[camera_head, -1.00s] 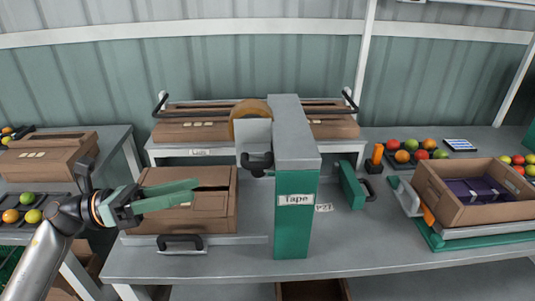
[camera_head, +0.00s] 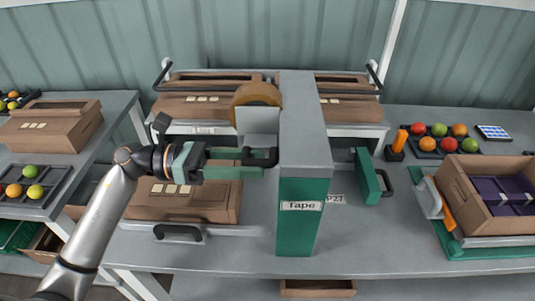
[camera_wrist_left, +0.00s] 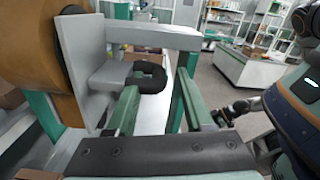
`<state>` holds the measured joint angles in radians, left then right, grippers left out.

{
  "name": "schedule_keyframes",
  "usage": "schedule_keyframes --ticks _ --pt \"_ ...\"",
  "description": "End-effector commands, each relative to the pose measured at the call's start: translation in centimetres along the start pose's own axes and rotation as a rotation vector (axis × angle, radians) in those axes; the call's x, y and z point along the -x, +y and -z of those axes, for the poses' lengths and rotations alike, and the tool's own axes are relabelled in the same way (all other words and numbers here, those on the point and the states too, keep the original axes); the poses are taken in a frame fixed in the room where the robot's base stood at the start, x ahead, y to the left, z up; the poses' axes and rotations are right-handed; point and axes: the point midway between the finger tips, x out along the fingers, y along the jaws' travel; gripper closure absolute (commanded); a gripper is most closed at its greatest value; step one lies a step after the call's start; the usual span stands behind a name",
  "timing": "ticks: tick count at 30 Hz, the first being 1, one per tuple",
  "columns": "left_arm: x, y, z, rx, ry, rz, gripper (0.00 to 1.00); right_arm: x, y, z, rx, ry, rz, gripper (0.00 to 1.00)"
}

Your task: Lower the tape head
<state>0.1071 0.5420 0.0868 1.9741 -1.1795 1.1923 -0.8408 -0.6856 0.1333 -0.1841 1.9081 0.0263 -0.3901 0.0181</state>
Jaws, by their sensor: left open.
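The tape head is a grey plate (camera_head: 257,121) with a brown tape roll (camera_head: 256,94), on the left side of the green and grey post (camera_head: 303,150) labelled "Tape". Its black loop handle (camera_head: 264,157) sticks out below the plate. My left gripper (camera_head: 264,164) is open at the handle, with its green fingers pointing right. In the left wrist view the handle (camera_wrist_left: 152,77) lies at the fingertips, its loop end reaching into the gap between them. I cannot tell whether a finger touches it. My right gripper does not show.
A closed brown carton (camera_head: 205,203) lies under my left gripper, behind a black-handled bar (camera_head: 178,233). A green side block (camera_head: 367,176) with a black handle stands right of the post. An open carton (camera_head: 462,190) with purple inserts stands further right. Bench space shows between.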

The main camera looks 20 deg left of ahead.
Motion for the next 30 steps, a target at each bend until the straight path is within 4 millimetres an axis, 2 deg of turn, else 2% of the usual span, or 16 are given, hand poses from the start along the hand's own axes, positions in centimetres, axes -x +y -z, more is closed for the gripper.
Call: schedule_keyframes --ticks 3,7,18,30 --pt "-1.9 -0.1 -0.2 0.001 -0.002 0.002 0.48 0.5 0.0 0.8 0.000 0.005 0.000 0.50" --pt "-3.0 0.0 -0.1 0.001 -0.001 0.000 0.48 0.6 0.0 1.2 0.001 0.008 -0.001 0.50" --pt "-3.4 0.0 0.1 0.000 0.001 -0.001 0.49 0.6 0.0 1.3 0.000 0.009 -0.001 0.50" --pt "-3.4 0.0 0.0 0.001 0.001 -0.001 0.94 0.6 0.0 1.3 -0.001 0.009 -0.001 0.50"
